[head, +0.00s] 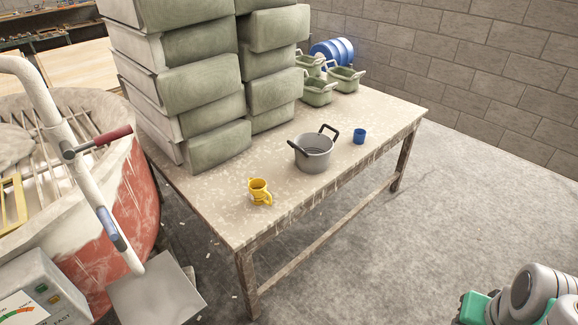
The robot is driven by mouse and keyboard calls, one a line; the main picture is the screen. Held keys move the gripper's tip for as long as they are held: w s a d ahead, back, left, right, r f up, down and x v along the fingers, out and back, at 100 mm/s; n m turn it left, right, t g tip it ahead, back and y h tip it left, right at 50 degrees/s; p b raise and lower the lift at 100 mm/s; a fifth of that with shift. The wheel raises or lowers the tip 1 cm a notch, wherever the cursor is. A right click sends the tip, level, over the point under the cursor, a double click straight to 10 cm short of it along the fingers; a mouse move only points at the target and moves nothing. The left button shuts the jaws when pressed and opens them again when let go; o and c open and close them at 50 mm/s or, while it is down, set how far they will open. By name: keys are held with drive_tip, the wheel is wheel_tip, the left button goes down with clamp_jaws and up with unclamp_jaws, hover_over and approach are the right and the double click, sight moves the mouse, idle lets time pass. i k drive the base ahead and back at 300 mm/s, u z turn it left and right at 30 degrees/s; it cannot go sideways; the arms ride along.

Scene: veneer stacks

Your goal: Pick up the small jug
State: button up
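A small yellow jug (258,189) stands upright near the front edge of the worn table (222,212), toward its left front corner. A handle or spout shows at its lower right side. A grey pot (313,155) with two dark raised handles stands behind it to the right, apart from it. Part of my arm, white and grey with a green piece, shows at the bottom right corner, well away from the table. My gripper's fingers are not visible in this view.
A blue cup (359,136) stands right of the pot. Tall stacks of greenish bins (205,90) fill the table's back left. Several green handled containers (318,92) and a blue drum (333,52) are behind. A red and white machine (140,190) stands left. Floor right of the table is clear.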

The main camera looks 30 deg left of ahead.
sight(258, 193)
drive_tip(key=i, duration=2.7)
drive_tip(key=u, duration=5.15)
drive_tip(key=i, duration=0.5)
